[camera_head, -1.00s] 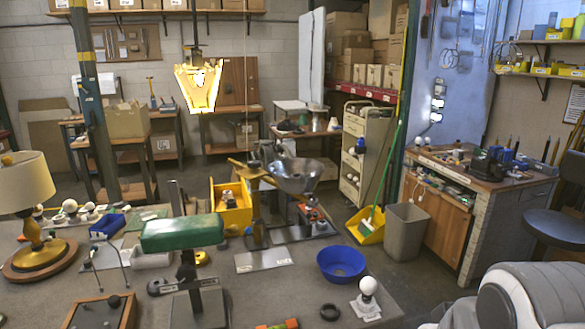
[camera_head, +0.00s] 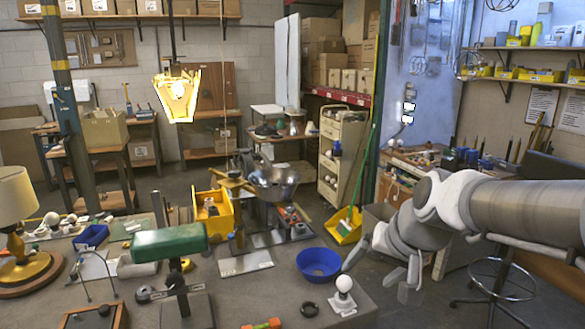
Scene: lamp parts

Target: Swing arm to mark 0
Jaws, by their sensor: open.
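A lamp with a shiny metal bowl shade (camera_head: 275,181) stands near the middle of the table's far side. A brass-coloured swing arm (camera_head: 232,183) runs left from the shade, on a dark upright post. Grey plates with small labels (camera_head: 246,264) lie at its foot; the marks are too small to read, so I cannot tell which is 0. My gripper (camera_head: 383,272) hangs at the right edge of the table, its two fingers apart and nothing between them. It is well to the right of the lamp, touching nothing that I can see.
A green-shaded lamp (camera_head: 168,243) stands at the front left. A yellow bin (camera_head: 212,211) stands behind.

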